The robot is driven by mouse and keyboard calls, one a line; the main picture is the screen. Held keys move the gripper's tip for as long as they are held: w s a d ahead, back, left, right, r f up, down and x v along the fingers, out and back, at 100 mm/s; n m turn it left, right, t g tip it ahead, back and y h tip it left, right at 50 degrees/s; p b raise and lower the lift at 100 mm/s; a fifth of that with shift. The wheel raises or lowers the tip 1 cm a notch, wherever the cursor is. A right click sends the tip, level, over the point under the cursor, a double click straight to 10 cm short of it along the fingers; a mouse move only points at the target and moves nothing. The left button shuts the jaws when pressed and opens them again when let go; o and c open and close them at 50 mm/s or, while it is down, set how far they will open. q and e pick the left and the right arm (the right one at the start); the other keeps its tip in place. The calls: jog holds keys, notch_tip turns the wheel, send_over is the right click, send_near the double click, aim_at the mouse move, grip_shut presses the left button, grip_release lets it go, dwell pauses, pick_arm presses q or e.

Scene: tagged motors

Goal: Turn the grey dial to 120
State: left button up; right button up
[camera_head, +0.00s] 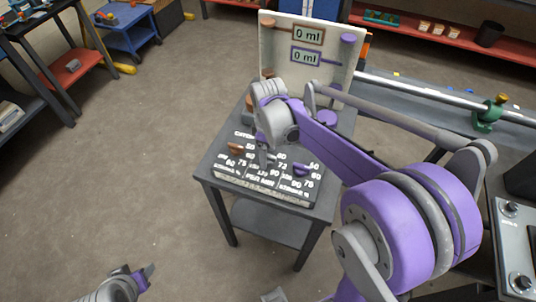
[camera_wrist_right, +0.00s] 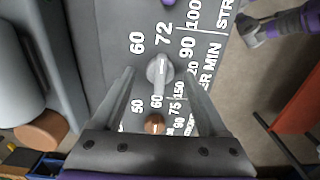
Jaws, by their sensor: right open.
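The grey dial (camera_wrist_right: 157,72) sits on a dark panel between a brown and a purple dial. It is elongated with a short white mark, and white numbers 60, 72, 90 and 150 surround it. A partly covered number ending in 20 is beside the right finger. My right gripper (camera_wrist_right: 158,80) is open, one finger either side of the dial; contact cannot be told. In the head view this gripper (camera_head: 264,155) is over the panel (camera_head: 240,178) and hides most of the dial. My left gripper (camera_head: 146,272) is low at the left, away from the panel, its jaws unclear.
The brown dial (camera_head: 235,149) and purple dial (camera_head: 300,169) are close on either side. An upright board (camera_head: 280,42) behind shows two "0 ml" labels. The small table (camera_head: 217,190) has open floor to its left. A bench with a metal rail (camera_head: 420,92) stands right.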

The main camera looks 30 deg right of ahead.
jog(key=shift+f, duration=0.55)
grip_shut()
